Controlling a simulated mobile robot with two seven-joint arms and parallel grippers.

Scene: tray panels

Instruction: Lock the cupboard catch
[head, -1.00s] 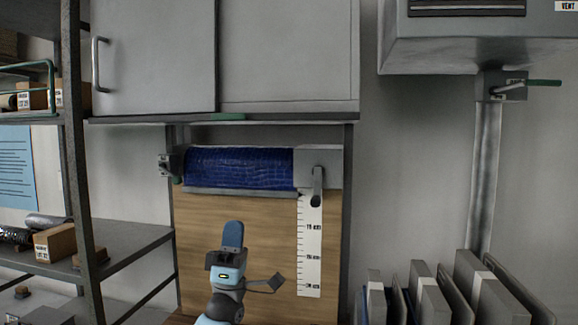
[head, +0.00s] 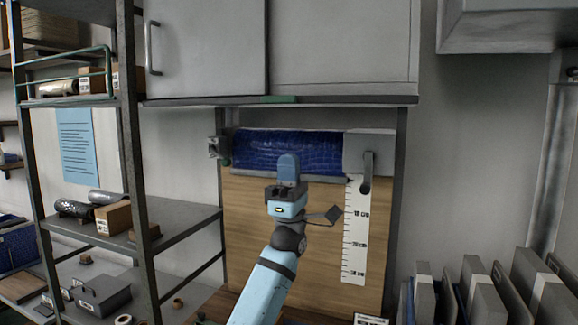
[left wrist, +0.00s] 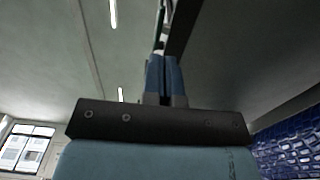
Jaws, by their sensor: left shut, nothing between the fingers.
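The grey cupboard (head: 335,45) hangs on the wall at the top of the head view, with a handle (head: 151,48) on its left door. A dark rail with a short green strip (head: 283,99) runs along its lower edge; I cannot tell for sure whether this strip is the catch or which way it is set. My left gripper (head: 288,158) points up in front of the blue roll, apart from and below the green strip. Its blue fingers are shut and empty, also in the left wrist view (left wrist: 163,75). My right gripper is not in view.
A blue roll (head: 285,149) with a lever (head: 367,172) at its right end sits under the cupboard, above a wooden board. A metal rack (head: 129,150) stands at left. Upright grey panels (head: 470,295) stand at lower right.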

